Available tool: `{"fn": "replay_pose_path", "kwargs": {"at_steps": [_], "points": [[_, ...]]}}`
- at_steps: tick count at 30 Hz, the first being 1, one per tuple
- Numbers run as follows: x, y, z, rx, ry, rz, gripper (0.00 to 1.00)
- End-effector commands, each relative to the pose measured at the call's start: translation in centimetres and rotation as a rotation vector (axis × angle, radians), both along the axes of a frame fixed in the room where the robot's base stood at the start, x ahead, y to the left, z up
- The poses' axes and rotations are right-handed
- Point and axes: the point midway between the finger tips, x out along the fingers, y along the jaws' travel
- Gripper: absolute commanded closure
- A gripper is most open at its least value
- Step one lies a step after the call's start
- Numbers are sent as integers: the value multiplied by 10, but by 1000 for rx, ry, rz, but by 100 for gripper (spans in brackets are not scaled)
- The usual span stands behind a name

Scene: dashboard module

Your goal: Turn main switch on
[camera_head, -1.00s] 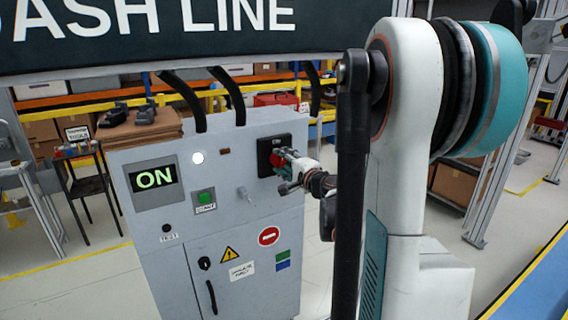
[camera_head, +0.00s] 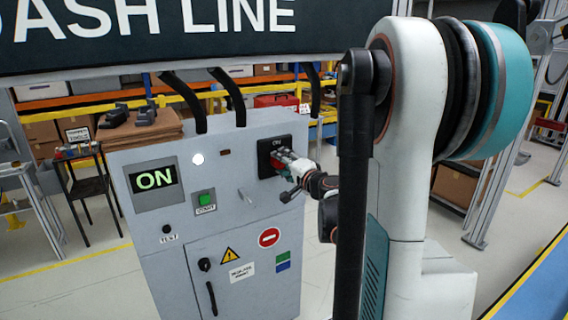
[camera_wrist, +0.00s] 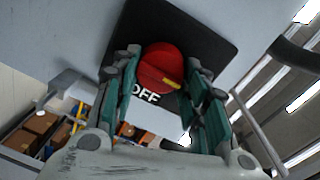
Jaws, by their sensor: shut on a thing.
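The main switch is a red rotary knob (camera_wrist: 161,66) with a yellow mark, on a black plate (camera_head: 268,150) at the upper right of the grey cabinet (camera_head: 220,215).
A green button (camera_head: 205,198) and a small grey toggle (camera_head: 245,195) sit left of the plate. Black cables (camera_head: 228,92) rise from the cabinet top. A dark sign (camera_head: 150,30) hangs above. A dark stand (camera_head: 92,185) is at the left.

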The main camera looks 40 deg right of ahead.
Motion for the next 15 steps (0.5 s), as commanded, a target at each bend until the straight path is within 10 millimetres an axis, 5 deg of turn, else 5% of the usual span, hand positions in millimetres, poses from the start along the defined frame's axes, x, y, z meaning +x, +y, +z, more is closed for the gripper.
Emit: {"fn": "replay_pose_path", "kwargs": {"at_steps": [2,3,5,15], "points": [[0,0,0,-2,2,1,83],[0,0,0,-2,2,1,55],[0,0,0,-2,1,1,41],[0,0,0,0,0,0,39]]}}
